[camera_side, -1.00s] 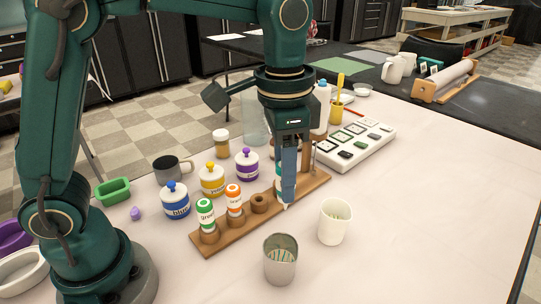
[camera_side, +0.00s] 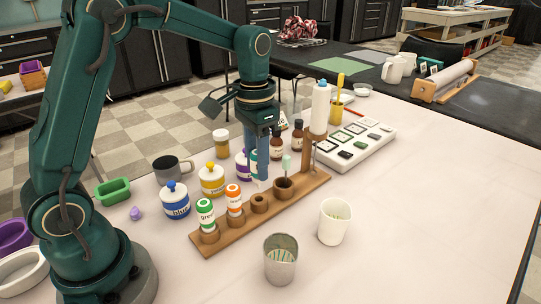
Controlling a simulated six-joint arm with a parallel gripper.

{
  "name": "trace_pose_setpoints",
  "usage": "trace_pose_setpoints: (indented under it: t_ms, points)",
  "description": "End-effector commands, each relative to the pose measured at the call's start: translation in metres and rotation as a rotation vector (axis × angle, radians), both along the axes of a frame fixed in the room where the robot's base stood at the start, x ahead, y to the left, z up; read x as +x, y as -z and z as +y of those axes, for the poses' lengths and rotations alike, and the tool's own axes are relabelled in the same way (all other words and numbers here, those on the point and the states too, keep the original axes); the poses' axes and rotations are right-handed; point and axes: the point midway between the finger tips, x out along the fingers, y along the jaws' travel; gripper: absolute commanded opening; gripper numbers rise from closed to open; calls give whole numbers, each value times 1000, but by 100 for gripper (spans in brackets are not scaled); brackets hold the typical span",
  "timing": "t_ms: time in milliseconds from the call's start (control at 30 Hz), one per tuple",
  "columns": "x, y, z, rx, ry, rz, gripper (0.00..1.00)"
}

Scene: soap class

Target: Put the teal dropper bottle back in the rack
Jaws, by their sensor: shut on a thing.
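The wooden rack (camera_side: 240,226) lies on the white table, with a green-capped bottle (camera_side: 205,212) and an orange-capped bottle (camera_side: 234,199) in its left holders. My gripper (camera_side: 261,178) is shut on the teal dropper bottle (camera_side: 254,158). The bottle is mostly hidden behind the near finger; a bit of teal and a pale lower end show at its left. The gripper is above and slightly behind the empty round holder (camera_side: 260,203), with the bottle apparently clear of it. The wider holder (camera_side: 283,190) to the right has a pale mint-tipped tool (camera_side: 286,164) standing in it.
Blue (camera_side: 175,203), yellow (camera_side: 212,182) and purple-lidded jars stand close behind the rack. A metal cup (camera_side: 280,268) and white cup (camera_side: 334,225) stand in front. The right front table is clear.

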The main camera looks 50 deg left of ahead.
Motion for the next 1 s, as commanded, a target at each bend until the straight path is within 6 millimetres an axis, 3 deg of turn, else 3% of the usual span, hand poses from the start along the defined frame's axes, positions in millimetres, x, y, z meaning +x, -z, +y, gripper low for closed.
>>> trace_pose_setpoints:
  t_ms: [433, 1000]
  points:
    - [0, 4, 0, 0, 1, 1, 29]
    - [0, 31, 0, -1, 1, 3, 29]
